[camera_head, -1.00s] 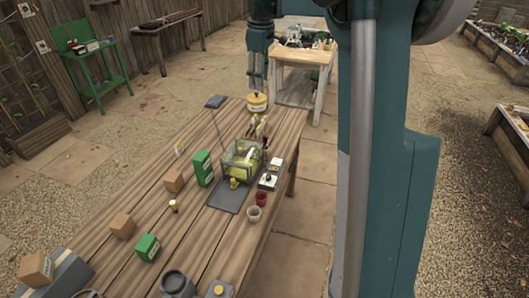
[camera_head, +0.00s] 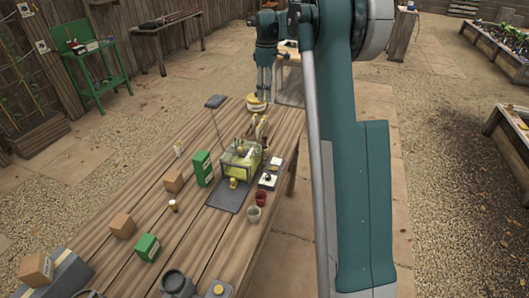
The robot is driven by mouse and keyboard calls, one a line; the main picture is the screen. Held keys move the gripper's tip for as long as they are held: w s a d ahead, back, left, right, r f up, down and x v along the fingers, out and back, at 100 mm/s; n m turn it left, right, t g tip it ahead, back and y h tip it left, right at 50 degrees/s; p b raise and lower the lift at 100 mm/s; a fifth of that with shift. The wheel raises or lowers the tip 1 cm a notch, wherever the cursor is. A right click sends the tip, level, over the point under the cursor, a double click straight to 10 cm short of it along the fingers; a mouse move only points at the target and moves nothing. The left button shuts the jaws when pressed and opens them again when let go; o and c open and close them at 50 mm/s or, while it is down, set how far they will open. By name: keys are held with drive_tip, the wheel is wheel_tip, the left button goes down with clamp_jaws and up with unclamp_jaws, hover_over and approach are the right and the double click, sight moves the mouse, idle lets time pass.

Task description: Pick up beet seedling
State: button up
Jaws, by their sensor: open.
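I cannot make out a beet seedling for certain in this view. My gripper (camera_head: 264,88) hangs fingers down near the far end of the long wooden table (camera_head: 150,195). It looks open, with nothing visible between its fingers. In the picture it is just above a yellow round container (camera_head: 256,104); its height over the table is hard to tell. A clear box with yellow-green contents (camera_head: 240,162) stands on a dark mat nearer the middle of the table.
A red cup (camera_head: 260,198) and a pale cup (camera_head: 254,213) stand near the right edge. A green box (camera_head: 202,168), orange-brown boxes (camera_head: 122,225) and a dark pot (camera_head: 177,284) are spread over the table. A green stand (camera_head: 95,65) is at the back left.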

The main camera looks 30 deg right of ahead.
hover_over(266, 147)
wheel_tip(266, 147, down, 24)
drive_tip(key=shift+f, duration=0.5)
drive_tip(key=shift+f, duration=0.1)
drive_tip(key=shift+f, duration=1.15)
drive_tip(key=shift+f, duration=0.15)
drive_tip(key=shift+f+b, duration=0.3)
drive_tip(key=shift+f, duration=2.2)
drive_tip(key=c, duration=1)
